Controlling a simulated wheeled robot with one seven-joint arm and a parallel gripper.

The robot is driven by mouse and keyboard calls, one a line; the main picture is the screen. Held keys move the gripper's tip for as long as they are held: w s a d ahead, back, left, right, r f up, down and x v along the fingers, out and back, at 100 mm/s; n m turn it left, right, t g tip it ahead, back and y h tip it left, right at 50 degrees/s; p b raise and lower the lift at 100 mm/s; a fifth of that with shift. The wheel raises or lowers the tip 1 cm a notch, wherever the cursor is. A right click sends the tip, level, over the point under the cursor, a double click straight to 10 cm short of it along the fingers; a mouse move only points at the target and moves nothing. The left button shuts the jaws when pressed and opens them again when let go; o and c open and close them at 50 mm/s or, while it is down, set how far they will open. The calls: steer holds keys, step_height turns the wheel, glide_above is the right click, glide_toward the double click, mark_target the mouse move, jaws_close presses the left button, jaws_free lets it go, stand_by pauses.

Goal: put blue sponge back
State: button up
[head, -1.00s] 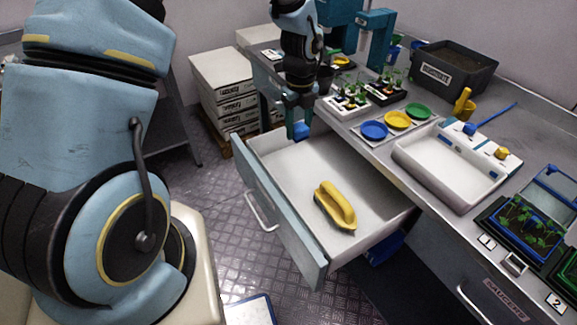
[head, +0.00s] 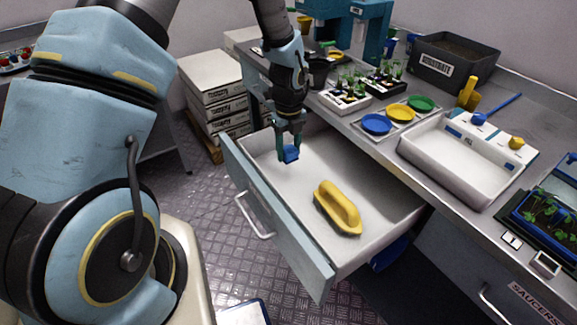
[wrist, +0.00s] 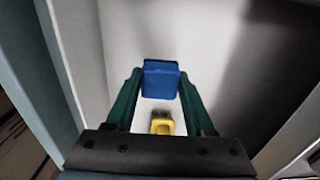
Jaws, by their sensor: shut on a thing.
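The blue sponge (head: 291,154) is a small blue block held between the fingertips of my gripper (head: 289,147). In the wrist view the sponge (wrist: 161,80) sits between the two green fingers of my gripper (wrist: 161,88), which are shut on it. My gripper points down over the far left part of the open drawer (head: 285,225). I cannot tell whether the sponge touches the drawer floor. A yellow handled tool (head: 338,207) lies in the drawer, nearer and to the right of my gripper; it also shows in the wrist view (wrist: 161,123).
The worktop right of the drawer holds a white tray (head: 408,150), colored dishes (head: 376,124), seedling racks (head: 345,101) and a dark bin (head: 410,65). White boxes (head: 203,73) are stacked behind the drawer. The drawer floor between gripper and yellow tool is bare.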

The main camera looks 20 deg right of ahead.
mark_target(289, 173)
steer(key=shift+f+p, duration=0.65)
steer(key=shift+f, duration=2.25)
steer(key=shift+f, duration=0.2)
steer(key=o, duration=1.2)
